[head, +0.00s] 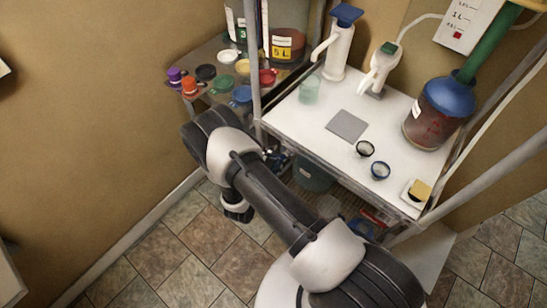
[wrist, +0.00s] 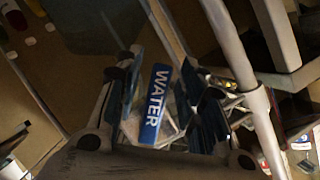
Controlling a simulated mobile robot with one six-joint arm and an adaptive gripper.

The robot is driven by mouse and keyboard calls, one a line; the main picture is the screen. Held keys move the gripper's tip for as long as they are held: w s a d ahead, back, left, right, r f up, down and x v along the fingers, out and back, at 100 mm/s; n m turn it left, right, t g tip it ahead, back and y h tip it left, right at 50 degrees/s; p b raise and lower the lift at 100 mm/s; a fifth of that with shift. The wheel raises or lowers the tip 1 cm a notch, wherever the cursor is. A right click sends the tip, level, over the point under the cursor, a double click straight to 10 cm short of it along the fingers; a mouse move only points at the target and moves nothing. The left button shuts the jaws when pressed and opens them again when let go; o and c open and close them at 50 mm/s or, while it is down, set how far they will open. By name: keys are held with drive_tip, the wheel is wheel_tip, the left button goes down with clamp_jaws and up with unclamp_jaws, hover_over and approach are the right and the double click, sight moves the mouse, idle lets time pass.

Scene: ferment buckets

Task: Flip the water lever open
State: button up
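In the wrist view, a blue label with white letters reading WATER (wrist: 153,105) shows between the fingers of my gripper (wrist: 161,72). The fingers are apart, one on each side of the label, with no clear grasp on anything. A pale, partly see-through part (wrist: 172,128) shows beside the label, dim and unclear. I cannot make out the lever itself or its position. In the head view, my gripper (head: 277,158) is low beside the left edge of the white table (head: 315,130), partly hidden behind my arm.
A metal post (wrist: 235,55) and frame bars stand close to my gripper's right in the wrist view. The white table holds a grey square (head: 347,125), two dark-rimmed cups, a blue-lidded bucket (head: 432,115) and white dispensers (head: 339,50). A green bucket (head: 312,176) is below.

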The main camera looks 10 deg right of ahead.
drive_tip(key=v, duration=1.2)
drive_tip(key=shift+a, duration=0.1)
drive_tip(key=m+g+h, duration=0.1)
drive_tip(key=m+h, duration=0.2)
drive_tip(key=h, duration=0.3)
approach(278, 158)
drive_tip(key=b+x, duration=0.1)
drive_tip(key=x, duration=0.8)
drive_tip(key=shift+s+r, duration=0.1)
drive_tip(key=shift+r, duration=0.05)
drive_tip(key=shift+c, duration=0.4)
clamp_jaws()
idle(0.4)
